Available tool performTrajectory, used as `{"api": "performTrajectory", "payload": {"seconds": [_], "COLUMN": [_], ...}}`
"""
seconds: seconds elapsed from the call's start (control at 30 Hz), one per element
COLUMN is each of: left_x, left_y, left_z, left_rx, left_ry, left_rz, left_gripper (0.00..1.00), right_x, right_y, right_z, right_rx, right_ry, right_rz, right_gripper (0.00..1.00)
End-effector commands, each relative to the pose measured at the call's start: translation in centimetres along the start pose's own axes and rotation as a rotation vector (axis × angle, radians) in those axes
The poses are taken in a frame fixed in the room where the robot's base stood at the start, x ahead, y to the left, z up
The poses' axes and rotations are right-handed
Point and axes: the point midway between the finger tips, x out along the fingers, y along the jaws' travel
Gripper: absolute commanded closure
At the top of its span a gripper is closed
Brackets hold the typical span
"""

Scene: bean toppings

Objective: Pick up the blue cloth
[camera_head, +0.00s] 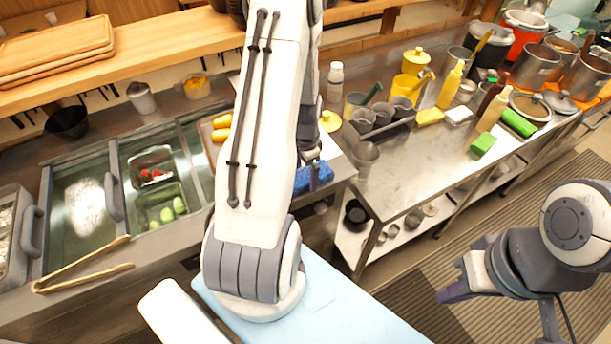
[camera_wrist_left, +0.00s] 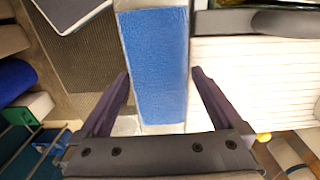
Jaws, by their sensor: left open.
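The blue cloth (camera_head: 313,177) lies at the counter edge just right of my left arm in the head view. In the left wrist view the blue cloth (camera_wrist_left: 158,45) is a long textured strip running between the fingers. My left gripper (camera_wrist_left: 160,74) is open, with one finger on each side of the cloth and visible gaps to it. In the head view my left forearm hides most of that gripper. My right gripper (camera_head: 455,285) is over the floor mat at the right, away from the cloth; its finger gap is unclear.
A steel table (camera_head: 400,180) with cups, bottles and pots stands to the right. Food bins (camera_head: 150,165) and tongs (camera_head: 85,265) are at the left. A light blue board (camera_head: 350,315) lies in front. The ribbed floor mat (camera_head: 430,315) is clear below my right arm.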

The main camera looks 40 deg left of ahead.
Motion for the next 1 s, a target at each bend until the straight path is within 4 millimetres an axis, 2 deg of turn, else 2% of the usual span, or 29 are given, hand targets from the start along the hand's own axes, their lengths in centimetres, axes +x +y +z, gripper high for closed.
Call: {"api": "performTrajectory", "payload": {"seconds": [0.07, 0.1, 0.27, 0.3, 0.7, 0.83, 0.93, 1.0], "left_x": [0.0, 0.0, 0.0, -0.1, -0.8, -2.2, -4.2, -5.0], "left_y": [0.0, 0.0, 0.0, 0.0, -0.1, -0.1, -0.1, 1.9], "left_z": [0.0, 0.0, 0.0, 0.0, -0.1, -0.1, -0.1, -0.3], "left_rx": [0.000, 0.000, 0.000, 0.000, 0.000, 0.000, 0.000, 0.007], "left_ry": [0.000, 0.000, 0.000, 0.000, 0.002, 0.004, 0.006, 0.003], "left_rz": [0.000, 0.000, 0.000, 0.000, -0.002, -0.005, -0.007, -0.004], "left_gripper": [0.00, 0.04, 0.65, 0.69, 0.69, 0.69, 0.69, 0.69], "right_x": [0.0, 0.0, 0.0, 0.0, 0.4, 1.0, 1.7, 2.2], "right_y": [0.0, 0.0, 0.0, 0.0, 0.0, 0.1, 0.1, 0.2], "right_z": [0.0, 0.0, 0.0, 0.0, 0.0, 0.1, 0.1, 0.1], "right_rx": [0.000, 0.000, 0.000, 0.000, 0.000, 0.001, 0.001, 0.001], "right_ry": [0.000, 0.000, 0.000, 0.000, 0.000, 0.000, 0.000, 0.000], "right_rz": [0.000, 0.000, 0.000, 0.000, 0.000, 0.000, 0.000, 0.000], "right_gripper": [1.00, 1.00, 1.00, 1.00, 1.00, 1.00, 1.00, 1.00]}}
